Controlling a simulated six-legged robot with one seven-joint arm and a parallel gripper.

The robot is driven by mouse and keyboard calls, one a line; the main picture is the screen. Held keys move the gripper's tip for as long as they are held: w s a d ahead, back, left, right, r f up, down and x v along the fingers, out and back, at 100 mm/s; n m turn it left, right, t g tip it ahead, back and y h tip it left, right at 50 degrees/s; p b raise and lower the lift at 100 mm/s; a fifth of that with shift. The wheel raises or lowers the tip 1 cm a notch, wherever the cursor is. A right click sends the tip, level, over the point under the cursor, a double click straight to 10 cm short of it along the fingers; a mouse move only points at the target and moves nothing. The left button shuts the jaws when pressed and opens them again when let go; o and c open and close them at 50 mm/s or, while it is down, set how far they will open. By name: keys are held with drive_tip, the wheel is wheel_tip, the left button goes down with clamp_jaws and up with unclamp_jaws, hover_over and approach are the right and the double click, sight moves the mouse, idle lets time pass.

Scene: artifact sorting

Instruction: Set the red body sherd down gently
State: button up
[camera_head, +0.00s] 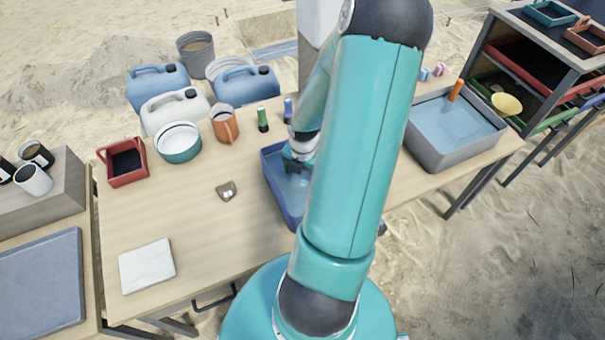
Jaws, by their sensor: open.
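My gripper (296,166) is over the blue tray (273,193) on the wooden table, with its tip low inside or just above the tray. It is open, and my arm covers much of it. I cannot make out the red body sherd; my arm hides the right part of the tray. A small grey-brown piece (226,191) with pale spots lies on the table to the left of the tray, apart from it. A small red tray (123,162) with a dark inside stands at the table's left side.
A white slab (147,266) lies front left. A grey water basin (455,162) is on the right. The table's front left middle is clear.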

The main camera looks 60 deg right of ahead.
sight(303, 179)
wheel_tip(303, 179, up, 12)
drive_tip(key=w+a+r+m+t+h, duration=0.1)
drive_tip(key=w+a+r+m+h, duration=0.35)
drive_tip(key=a+r+m, duration=0.8)
drive_tip(key=s+a+r+m+t+y, duration=0.1)
drive_tip(key=a+r+m+t+y, duration=0.1)
drive_tip(key=a+r, duration=0.3)
drive_tip(key=s+a+r+m+t+y, duration=0.1)
drive_tip(key=a+r+m, duration=0.3)
drive_tip(key=a, duration=1)
drive_tip(key=shift+s+r+m+t+y, duration=0.35)
drive_tip(key=shift+r+t+y, duration=0.15)
drive_tip(key=shift+t+y, duration=0.25)
drive_tip(key=shift+d, duration=0.15)
